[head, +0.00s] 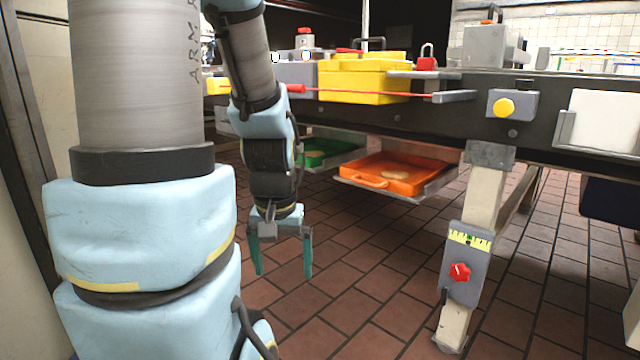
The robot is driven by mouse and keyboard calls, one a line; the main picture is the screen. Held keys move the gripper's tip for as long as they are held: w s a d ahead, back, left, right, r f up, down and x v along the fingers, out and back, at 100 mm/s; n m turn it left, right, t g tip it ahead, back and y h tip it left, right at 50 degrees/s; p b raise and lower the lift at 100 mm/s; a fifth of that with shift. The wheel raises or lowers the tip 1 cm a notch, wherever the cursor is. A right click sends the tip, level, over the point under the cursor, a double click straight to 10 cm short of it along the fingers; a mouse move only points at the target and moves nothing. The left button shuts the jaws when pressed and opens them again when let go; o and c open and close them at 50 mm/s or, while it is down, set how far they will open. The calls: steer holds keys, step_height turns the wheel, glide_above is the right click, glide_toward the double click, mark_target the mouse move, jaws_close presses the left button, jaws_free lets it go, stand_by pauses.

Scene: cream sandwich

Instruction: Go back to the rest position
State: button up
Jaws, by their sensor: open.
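My gripper (281,262) hangs down at the end of my arm, left of the middle of the head view. Its two teal fingers are spread apart with nothing between them. Red-brown floor tiles show behind and below it. It is apart from the orange tray (431,163) and the green tray (340,150), which are under the conveyor table behind it and to the right. A small tan piece (395,176) lies in the orange tray, and another tan piece (314,155) lies in the green tray.
The dark conveyor table (430,118) crosses the view. A yellow box (365,84) sits on it. A table leg (485,200) carries a grey box with a red knob (459,272). A yellow button (503,107) is on the table's side. The tiled floor (370,270) before the table is clear.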

step_height(320, 180, up, 38)
steer(key=p, duration=3.7)
steer(key=shift+w+f, duration=0.15)
steer(key=shift+c, duration=0.2)
